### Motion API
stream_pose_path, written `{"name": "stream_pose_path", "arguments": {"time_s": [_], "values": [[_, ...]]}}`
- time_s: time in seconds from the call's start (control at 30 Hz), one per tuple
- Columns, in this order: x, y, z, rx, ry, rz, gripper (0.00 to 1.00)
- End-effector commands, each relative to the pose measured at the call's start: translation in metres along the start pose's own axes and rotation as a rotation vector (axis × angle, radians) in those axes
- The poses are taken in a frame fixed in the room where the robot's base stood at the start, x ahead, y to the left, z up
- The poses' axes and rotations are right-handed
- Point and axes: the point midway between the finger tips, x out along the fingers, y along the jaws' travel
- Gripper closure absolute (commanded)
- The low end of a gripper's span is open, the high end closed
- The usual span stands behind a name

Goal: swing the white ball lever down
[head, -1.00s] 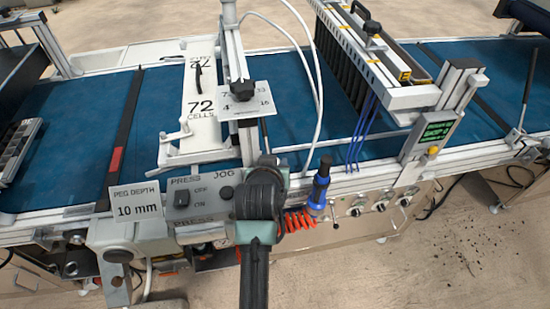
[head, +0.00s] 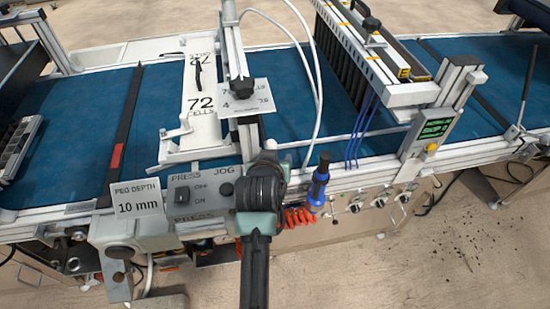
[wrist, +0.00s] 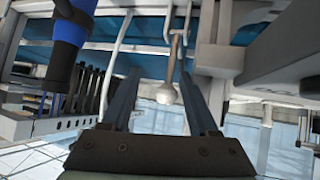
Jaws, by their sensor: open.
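The white ball (wrist: 166,96) of the lever shows in the wrist view, at the end of a thin brownish rod (wrist: 174,50) that runs up from it. In the picture the ball lies between the two fingers of my gripper (wrist: 158,76), with visible room on each side. My gripper is open and holds nothing. Whether the fingers are level with the ball in depth I cannot tell.
A control box (head: 200,198) with a switch is left of my gripper. A blue-handled tool (head: 318,183) on an orange coiled hose hangs to the right. A metal column (head: 235,50) stands behind. The blue belt (head: 65,110) lies beyond. White hoses loop above it.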

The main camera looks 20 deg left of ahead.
Motion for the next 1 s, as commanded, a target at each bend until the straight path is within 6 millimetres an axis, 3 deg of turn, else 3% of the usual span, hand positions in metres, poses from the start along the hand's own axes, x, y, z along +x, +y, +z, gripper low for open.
{"name": "stream_pose_path", "arguments": {"time_s": [0.47, 1.0], "values": [[0.0, -0.006, 0.002, -0.003, 0.007, -0.012, 0.31], [-0.003, -0.003, 0.028, 0.056, 0.209, -0.029, 0.31]]}}
